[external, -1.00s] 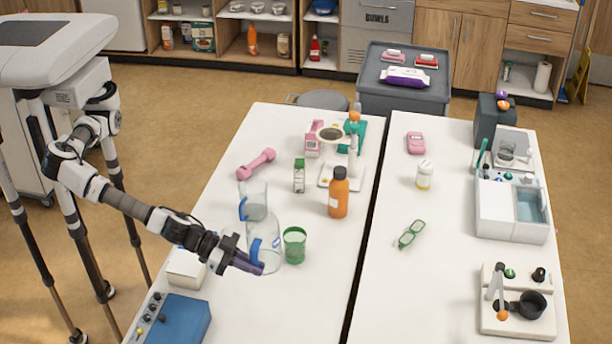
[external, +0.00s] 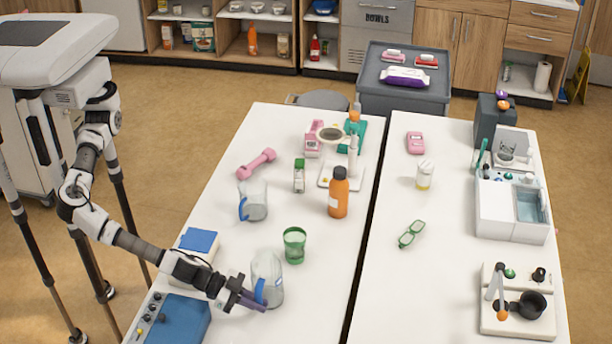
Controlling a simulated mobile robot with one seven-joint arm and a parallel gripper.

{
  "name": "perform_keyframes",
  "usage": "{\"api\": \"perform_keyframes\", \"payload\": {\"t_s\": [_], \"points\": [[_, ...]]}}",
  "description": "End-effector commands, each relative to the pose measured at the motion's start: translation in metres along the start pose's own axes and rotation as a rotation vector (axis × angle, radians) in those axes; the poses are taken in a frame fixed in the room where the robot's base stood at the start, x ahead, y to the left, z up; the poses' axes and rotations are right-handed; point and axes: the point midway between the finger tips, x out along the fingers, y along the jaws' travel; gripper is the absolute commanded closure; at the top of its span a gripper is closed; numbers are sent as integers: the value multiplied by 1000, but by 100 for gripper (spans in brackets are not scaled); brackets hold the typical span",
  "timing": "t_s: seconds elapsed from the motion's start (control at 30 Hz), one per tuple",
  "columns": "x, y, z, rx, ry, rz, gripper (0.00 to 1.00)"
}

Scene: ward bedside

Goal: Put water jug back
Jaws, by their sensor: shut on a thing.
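A clear water jug (external: 271,268) with a blue handle is near the front of the left table. My gripper (external: 254,299) is shut on it at the handle side; the exact contact is partly hidden by the fingers. The jug looks upright. I cannot tell whether its base touches the table. A second, shorter clear jug (external: 257,202) with a blue handle stands farther back on the same table, apart from my gripper.
A green cup (external: 294,246) stands just behind the held jug. A blue box with knobs (external: 182,322) and a blue-topped white box (external: 199,241) lie along the left edge. An orange bottle (external: 339,195) stands farther back. The table right of the jug is clear.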

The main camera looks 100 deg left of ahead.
Motion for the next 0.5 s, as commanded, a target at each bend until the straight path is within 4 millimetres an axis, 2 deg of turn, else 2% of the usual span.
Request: {"api": "perform_keyframes", "payload": {"t_s": [0.3, 0.33, 0.5], "points": [[1, 1, 2, 0, 1, 1, 100], [1, 1, 2, -1, 1, 1, 88], [1, 1, 2, -1, 1, 1, 68]]}}
